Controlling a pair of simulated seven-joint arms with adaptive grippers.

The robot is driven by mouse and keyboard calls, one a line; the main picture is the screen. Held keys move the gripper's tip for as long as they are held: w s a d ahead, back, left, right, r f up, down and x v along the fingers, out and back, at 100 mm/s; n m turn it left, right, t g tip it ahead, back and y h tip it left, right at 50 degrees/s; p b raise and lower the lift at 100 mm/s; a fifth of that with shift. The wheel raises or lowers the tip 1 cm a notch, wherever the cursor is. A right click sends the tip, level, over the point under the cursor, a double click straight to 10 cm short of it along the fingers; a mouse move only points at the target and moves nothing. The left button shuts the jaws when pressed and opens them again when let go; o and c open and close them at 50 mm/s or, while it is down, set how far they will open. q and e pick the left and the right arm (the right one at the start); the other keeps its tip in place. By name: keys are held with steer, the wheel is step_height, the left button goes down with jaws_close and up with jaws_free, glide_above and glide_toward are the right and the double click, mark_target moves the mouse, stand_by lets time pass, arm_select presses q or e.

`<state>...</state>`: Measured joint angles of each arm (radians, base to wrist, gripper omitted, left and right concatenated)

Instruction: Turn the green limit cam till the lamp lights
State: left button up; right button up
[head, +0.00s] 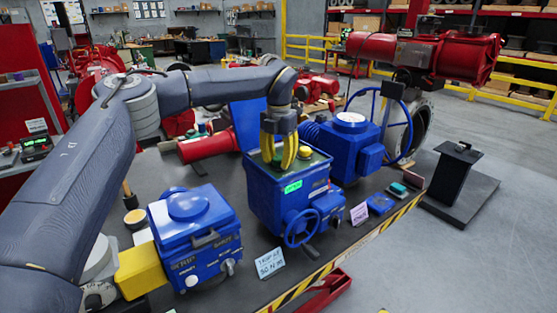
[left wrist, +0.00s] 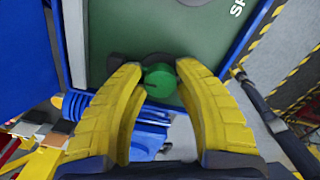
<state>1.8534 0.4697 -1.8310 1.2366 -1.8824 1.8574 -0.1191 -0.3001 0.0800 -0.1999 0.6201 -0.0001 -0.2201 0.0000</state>
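The green limit cam (left wrist: 159,80) is a small round knob on the dark green top panel (left wrist: 210,40) in the left wrist view. My left gripper (left wrist: 160,68) has its two yellow fingers on either side of the cam, with narrow gaps showing; contact is not clear. In the head view my left gripper (head: 282,163) points down into the open top of the middle blue actuator box (head: 270,200), and its fingers hide the cam there. A bright green display (head: 292,187) is on the box's front. I cannot tell which item is the lamp. My right gripper is not in view.
A blue handwheel (head: 302,228) projects from the box's front. Another blue actuator (head: 195,225) stands to the left, and one with a large wheel (head: 352,140) behind right. Small cards and blocks lie near the striped bench edge (head: 345,255). A black stand (head: 452,185) is right.

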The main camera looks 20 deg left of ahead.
mark_target(279, 158)
arm_select(q)
steer(key=o, duration=0.5)
steer(key=shift+c, duration=0.2)
step_height(279, 158, up, 12)
stand_by(0.4)
